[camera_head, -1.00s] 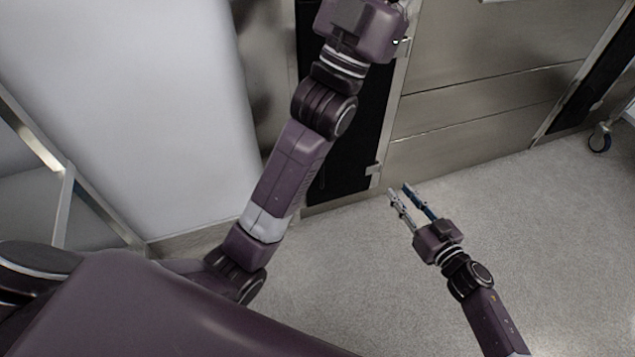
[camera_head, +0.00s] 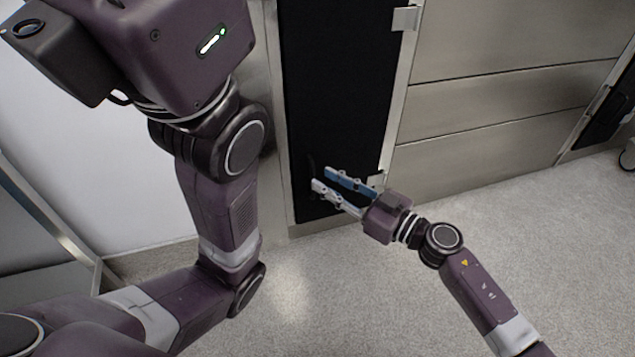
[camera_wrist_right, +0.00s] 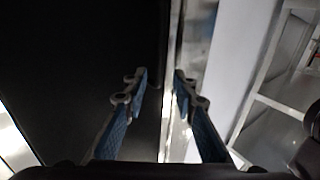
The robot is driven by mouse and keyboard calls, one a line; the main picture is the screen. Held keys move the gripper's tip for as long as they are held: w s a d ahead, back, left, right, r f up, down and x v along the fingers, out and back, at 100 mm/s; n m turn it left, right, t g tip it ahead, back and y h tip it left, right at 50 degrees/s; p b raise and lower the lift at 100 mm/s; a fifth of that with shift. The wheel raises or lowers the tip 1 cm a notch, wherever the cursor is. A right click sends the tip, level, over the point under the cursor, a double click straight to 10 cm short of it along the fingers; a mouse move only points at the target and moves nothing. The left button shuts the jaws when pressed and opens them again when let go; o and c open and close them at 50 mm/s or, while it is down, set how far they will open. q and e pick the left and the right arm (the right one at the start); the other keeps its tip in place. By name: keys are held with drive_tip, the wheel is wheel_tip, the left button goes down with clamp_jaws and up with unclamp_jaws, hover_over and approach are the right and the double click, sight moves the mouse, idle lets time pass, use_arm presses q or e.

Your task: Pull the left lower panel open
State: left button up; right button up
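The left lower panel (camera_head: 335,90) is a tall black panel set between steel frame strips in the head view. It looks closed, with metal hinge-like brackets on its right edge. My right gripper (camera_head: 319,179) is in front of the panel's lower left part, beside a small dark shape that may be a handle. In the right wrist view the right gripper (camera_wrist_right: 160,76) is open, its two fingers apart with nothing clearly between them. The black panel (camera_wrist_right: 80,70) fills the left of that view. My left arm rises at the left; its gripper is out of frame.
A steel cabinet front (camera_head: 490,100) stands right of the black panel. A light wall surface (camera_head: 120,180) and a metal frame (camera_head: 45,215) are at the left. The grey floor (camera_head: 500,220) is clear in front. A wheel (camera_head: 627,160) stands at the far right.

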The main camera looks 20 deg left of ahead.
drive_tip(key=shift+b+x, duration=0.65)
drive_tip(key=shift+x, duration=1)
clamp_jaws()
